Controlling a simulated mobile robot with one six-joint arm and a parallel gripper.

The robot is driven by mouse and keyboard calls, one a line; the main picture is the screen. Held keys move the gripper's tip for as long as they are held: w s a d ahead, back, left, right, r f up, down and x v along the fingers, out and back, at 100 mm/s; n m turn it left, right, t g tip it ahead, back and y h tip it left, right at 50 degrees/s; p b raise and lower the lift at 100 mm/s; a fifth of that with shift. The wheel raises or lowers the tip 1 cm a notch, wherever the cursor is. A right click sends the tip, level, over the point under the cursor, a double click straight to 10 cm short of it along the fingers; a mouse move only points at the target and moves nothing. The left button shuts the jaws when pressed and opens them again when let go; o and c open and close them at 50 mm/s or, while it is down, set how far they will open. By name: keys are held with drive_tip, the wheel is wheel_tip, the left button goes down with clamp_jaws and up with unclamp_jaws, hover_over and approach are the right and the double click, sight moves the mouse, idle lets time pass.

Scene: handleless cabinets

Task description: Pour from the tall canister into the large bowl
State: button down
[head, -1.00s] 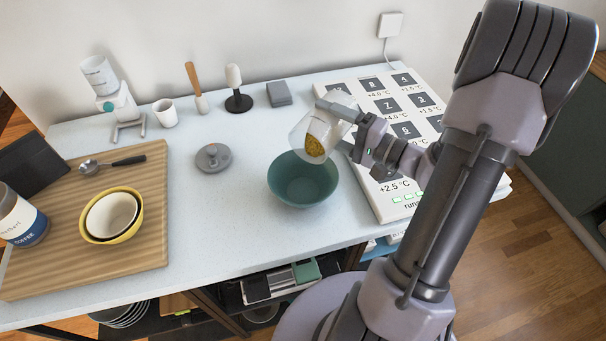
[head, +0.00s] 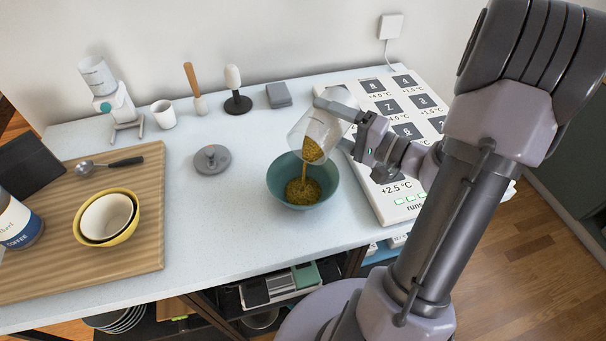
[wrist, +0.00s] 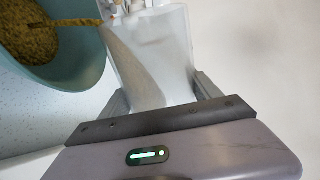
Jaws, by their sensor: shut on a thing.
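The tall canister (head: 318,133) is clear and tilted mouth-down to the left above the large bowl. My gripper (head: 346,122) is shut on the canister from the right. A stream of yellow-brown grains falls from its mouth into the teal large bowl (head: 278,186). A heap of grains lies in the bowl's bottom, and some grains are still in the canister near its mouth. In the wrist view, the canister (wrist: 150,60) is between my fingers, and the bowl (wrist: 90,68) with grains is at upper left.
A grey round lid (head: 212,159) lies left of the bowl. A panel with numbered squares (head: 400,205) is right of it. A wooden board (head: 150,220) holds a yellow bowl (head: 130,232) and a spoon (head: 125,162). The counter's front middle is clear.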

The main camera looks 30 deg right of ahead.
sight(333, 125)
drive_tip(key=shift+s+a+r+n+b, duration=0.3)
drive_tip(key=shift+a+r+n+b, duration=0.4)
drive_tip(key=shift+n+b, duration=1.15)
idle(1.7)
drive_tip(key=shift+s+a+r+b, duration=0.2)
drive_tip(key=shift+a+r+b, duration=0.25)
drive_tip(key=shift+b, duration=0.7)
